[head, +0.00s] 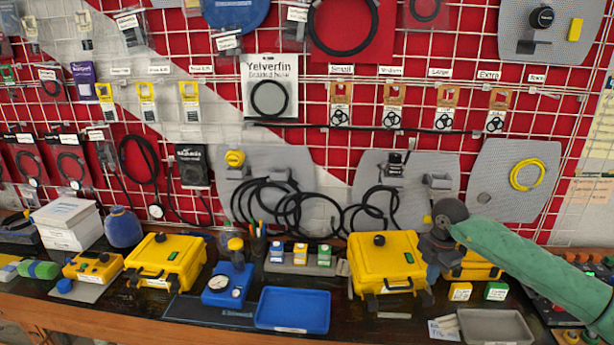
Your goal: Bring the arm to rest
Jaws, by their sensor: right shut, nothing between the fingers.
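My right arm, in a green sleeve, comes in from the right edge in the head view. Its right gripper (428,276) points down in front of the right side of a yellow case (385,263) on the bench. The fingers are small and dark here; they look closed, with nothing seen between them. I cannot tell whether they touch the case. The gripper and wrist hide part of a second yellow case (472,266) behind them. My left arm and left gripper are not in the picture.
A blue tray (292,310) and a blue regulator unit with a gauge (228,285) stand mid-bench. Another yellow case (166,262) stands left. A grey tray (495,327) and small yellow and green boxes lie below my right arm. A wire grid with hoses rises behind.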

